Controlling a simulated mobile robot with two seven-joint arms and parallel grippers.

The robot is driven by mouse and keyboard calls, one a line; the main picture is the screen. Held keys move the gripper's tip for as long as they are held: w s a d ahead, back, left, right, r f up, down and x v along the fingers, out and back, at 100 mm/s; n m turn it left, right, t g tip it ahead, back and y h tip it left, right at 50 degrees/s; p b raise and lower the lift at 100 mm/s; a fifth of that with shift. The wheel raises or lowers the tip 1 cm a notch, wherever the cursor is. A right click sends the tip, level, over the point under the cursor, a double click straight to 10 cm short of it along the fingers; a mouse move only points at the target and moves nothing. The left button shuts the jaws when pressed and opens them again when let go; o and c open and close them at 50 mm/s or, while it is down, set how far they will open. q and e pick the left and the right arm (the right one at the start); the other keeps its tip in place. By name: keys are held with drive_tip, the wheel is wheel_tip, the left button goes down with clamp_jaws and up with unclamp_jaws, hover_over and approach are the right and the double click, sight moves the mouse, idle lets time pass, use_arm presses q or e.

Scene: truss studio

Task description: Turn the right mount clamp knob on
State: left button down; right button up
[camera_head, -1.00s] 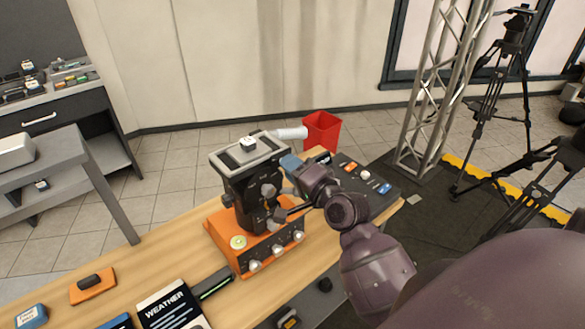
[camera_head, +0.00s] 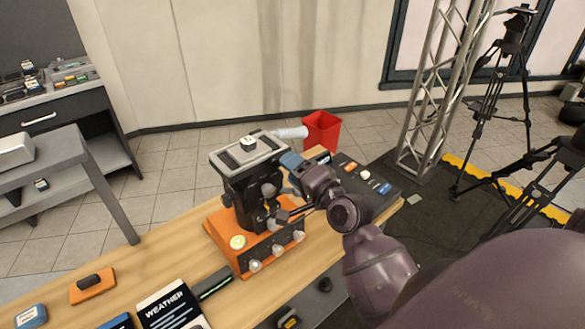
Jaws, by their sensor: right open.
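The mount (camera_head: 240,185) is a black upright device with a grey top plate, standing on an orange base (camera_head: 222,232) on the wooden table. Dark round knobs stick out of its sides and front; one front knob (camera_head: 268,190) sits high, and others sit lower. I cannot tell for sure which is the right clamp knob. My right gripper (camera_head: 284,213) reaches in from the right, open, with its fingertips at the lower front of the mount, close to a low dark knob. Whether they touch it is too small to tell. My left gripper is not in view.
White knobs (camera_head: 277,250) line the front of the orange base. A dark control panel (camera_head: 372,182) lies behind my right arm. A red bin (camera_head: 322,130) stands behind the table.

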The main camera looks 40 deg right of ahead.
drive_tip(key=s+b, duration=0.1)
drive_tip(key=s, duration=0.9)
drive_tip(key=shift+d+b, duration=0.35)
wheel_tip(320, 180, down, 14)
drive_tip(key=f+n+g+h, duration=0.1)
drive_tip(key=n+g+h, duration=0.15)
drive_tip(key=n, duration=0.75)
drive_tip(key=s+a+f+n+g, duration=0.2)
drive_tip(key=s+f, duration=0.2)
drive_tip(key=f, duration=0.2)
drive_tip(key=s+a+f+n+g+y+b, duration=0.1)
drive_tip(key=s+a+f+n+g, duration=0.1)
drive_tip(key=f, duration=0.4)
drive_tip(key=shift+s+a+f+n, duration=0.35)
drive_tip(key=shift+s+a, duration=0.35)
drive_tip(key=shift+s, duration=0.45)
